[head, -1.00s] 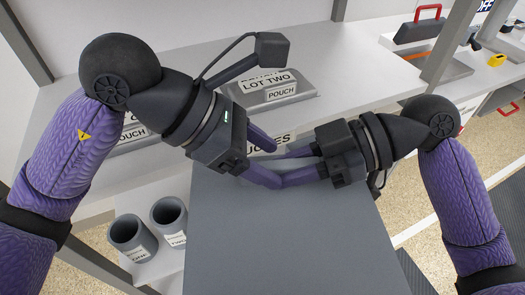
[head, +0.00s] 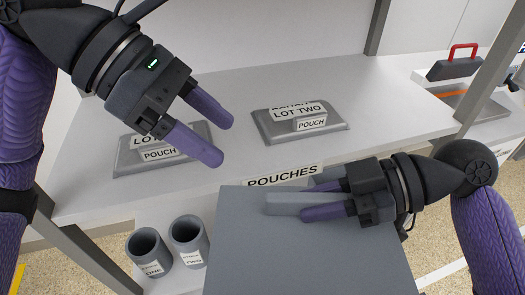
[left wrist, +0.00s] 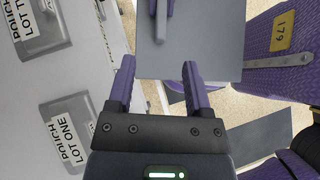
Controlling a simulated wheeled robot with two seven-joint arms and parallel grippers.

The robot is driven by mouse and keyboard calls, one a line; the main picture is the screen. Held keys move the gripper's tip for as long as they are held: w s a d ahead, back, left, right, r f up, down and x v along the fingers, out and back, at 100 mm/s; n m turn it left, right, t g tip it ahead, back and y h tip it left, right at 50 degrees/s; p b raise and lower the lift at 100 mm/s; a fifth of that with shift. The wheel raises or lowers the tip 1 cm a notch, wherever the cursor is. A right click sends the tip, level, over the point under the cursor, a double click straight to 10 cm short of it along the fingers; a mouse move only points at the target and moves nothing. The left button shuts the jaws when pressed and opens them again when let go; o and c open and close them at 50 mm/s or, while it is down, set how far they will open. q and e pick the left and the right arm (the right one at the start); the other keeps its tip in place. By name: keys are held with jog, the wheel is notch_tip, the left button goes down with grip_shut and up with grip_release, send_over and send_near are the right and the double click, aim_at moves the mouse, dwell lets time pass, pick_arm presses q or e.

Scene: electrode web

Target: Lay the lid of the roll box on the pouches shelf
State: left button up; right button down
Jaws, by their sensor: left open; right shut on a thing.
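The lid (head: 300,255) is a flat grey panel with a bar handle (head: 285,204) on top, low in the middle of the head view. My right gripper (head: 322,200) is shut on the bar from the right. The lid's far edge is just in front of the pouches shelf (head: 385,110), a white surface with a POUCHES label (head: 285,176). My left gripper (head: 222,138) is open and empty above the shelf, apart from the lid. The lid (left wrist: 195,55) and its bar (left wrist: 161,22) also show in the left wrist view. The box is not clearly visible.
Two grey trays stand on the shelf, LOT ONE (head: 135,162) at left and LOT TWO (head: 335,127) further back. Two grey cups (head: 188,245) stand lower, left of the lid. The shelf between and right of the trays is bare.

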aim_at(276, 194)
jog(key=f+n+g, duration=0.1)
jog(key=w+a+f+n+g, duration=0.1)
jog(key=w+a+n+g, duration=0.1)
jog(key=g, duration=0.1)
jog(key=shift+w+a+f+n+h, duration=0.2)
jog(key=shift+w+f+n+h, duration=0.1)
jog(key=shift+f+h, duration=0.1)
pick_arm(q)
jog(key=d+f+n+t, duration=0.1)
jog(key=d+f, duration=0.1)
jog(key=f, duration=0.1)
jog(key=w+d+f+n+t, duration=0.1)
jog(key=d+f+n, duration=0.1)
jog(key=f, duration=0.2)
jog(key=d+f+n+t, duration=0.1)
jog(key=d+f, duration=0.2)
jog(key=f, duration=0.1)
jog(key=shift+w+f+n+t+y, duration=0.25)
jog(key=shift+w+n+t+y, duration=0.05)
jog(key=shift+w+n+y, duration=0.1)
jog(key=shift+s, duration=0.1)
grip_shut()
pick_arm(e)
jog(key=shift+w+a+f+n+g, duration=0.15)
jog(key=shift+a+f+n+g, duration=0.1)
jog(key=shift+f+n+g, duration=0.2)
jog(key=shift+c, duration=2.4)
grip_release()
